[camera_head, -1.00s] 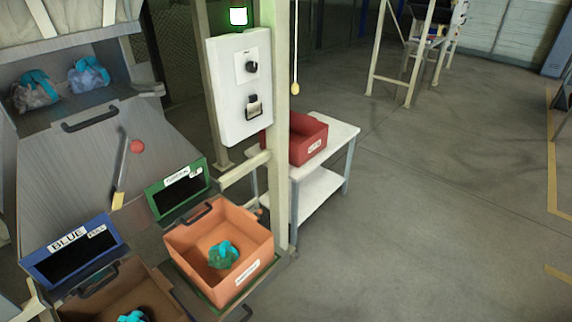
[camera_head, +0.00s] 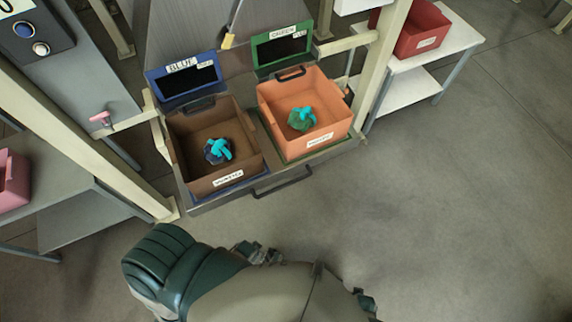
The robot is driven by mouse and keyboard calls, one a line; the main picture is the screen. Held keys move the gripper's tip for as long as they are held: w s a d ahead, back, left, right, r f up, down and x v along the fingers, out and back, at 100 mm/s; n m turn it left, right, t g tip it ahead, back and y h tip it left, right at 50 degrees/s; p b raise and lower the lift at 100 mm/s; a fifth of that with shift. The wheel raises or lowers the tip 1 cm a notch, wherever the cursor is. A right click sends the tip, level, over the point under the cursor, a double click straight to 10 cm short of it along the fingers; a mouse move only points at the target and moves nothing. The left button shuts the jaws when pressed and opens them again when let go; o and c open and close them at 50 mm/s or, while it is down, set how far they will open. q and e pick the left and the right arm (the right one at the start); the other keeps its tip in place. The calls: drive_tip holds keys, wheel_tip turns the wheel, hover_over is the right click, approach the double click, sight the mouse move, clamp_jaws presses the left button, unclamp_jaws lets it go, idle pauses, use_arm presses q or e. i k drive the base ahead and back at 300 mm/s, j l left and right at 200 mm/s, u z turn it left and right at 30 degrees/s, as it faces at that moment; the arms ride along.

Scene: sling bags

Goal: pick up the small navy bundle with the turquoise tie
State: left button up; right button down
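The small navy bundle (camera_head: 213,153) with its turquoise tie lies in the brown box (camera_head: 194,128) under the blue-framed sign reading BLUE. A green bundle (camera_head: 299,121) with a turquoise tie lies in the orange box (camera_head: 334,96) to its right, under the green-framed sign. Parts of my own body fill the bottom of the view. Small mechanical parts show at its edge, but I cannot make out either gripper. Nothing of mine touches the bundles.
Both boxes sit in a metal frame with a dark front handle (camera_head: 284,183). Cream posts (camera_head: 379,62) stand on both sides. A red bin (camera_head: 424,30) is on a white table at right, and a pink bin (camera_head: 12,180) on a grey table at left. The floor in front is clear.

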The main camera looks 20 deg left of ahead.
sight(217, 150)
drive_tip(key=u, duration=1.6)
drive_tip(key=i+j+z, duration=0.1)
drive_tip(key=z, duration=0.35)
